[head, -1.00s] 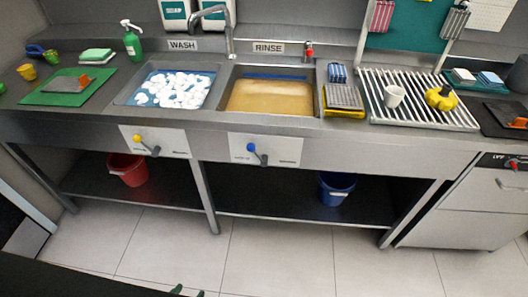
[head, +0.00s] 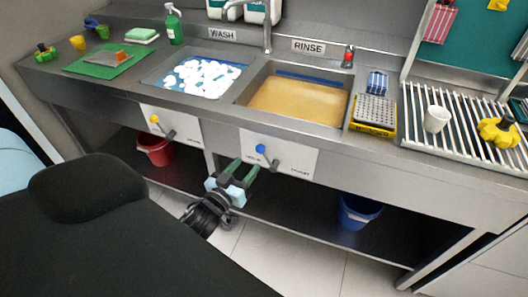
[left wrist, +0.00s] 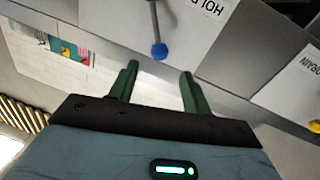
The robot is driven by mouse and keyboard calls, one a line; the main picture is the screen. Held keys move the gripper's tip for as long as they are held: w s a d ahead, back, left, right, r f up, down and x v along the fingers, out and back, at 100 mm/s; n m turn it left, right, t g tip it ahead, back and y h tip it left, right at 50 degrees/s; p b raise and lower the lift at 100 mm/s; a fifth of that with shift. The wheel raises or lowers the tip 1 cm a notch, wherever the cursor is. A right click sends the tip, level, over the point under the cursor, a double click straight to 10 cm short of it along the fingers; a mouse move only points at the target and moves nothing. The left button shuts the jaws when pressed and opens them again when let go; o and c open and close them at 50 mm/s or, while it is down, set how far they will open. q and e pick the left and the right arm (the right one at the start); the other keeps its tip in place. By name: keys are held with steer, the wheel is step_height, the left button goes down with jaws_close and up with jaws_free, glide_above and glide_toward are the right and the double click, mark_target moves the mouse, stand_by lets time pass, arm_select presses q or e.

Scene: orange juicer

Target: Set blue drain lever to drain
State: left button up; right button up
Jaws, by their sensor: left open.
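The blue drain lever (head: 260,148) is on a white panel (head: 297,158) under the rinse basin. Its blue knob points up and left from the pivot, toward the left label. In the left wrist view the blue knob (left wrist: 159,51) hangs by the HOLD label, with the DRAIN label off to the right. My left gripper (head: 245,167) is open and empty, just below and left of the lever in the head view. In the left wrist view the knob lies just beyond the gap between its green fingertips (left wrist: 159,70), apart from them. My right gripper is not in view.
A yellow-knobbed lever (head: 155,119) is on the wash panel to the left. The counter edge overhangs the panels. A red bucket (head: 155,149) and a blue bucket (head: 360,210) stand on the lower shelf. The rinse basin (head: 299,100) holds brownish water.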

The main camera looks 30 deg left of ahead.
mark_target(258, 152)
arm_select(q)
steer(key=shift+w+a, duration=0.15)
steer(key=shift+w, duration=1.75)
steer(key=shift+w+a, duration=0.15)
steer(key=shift+w, duration=1.75)
jaws_close()
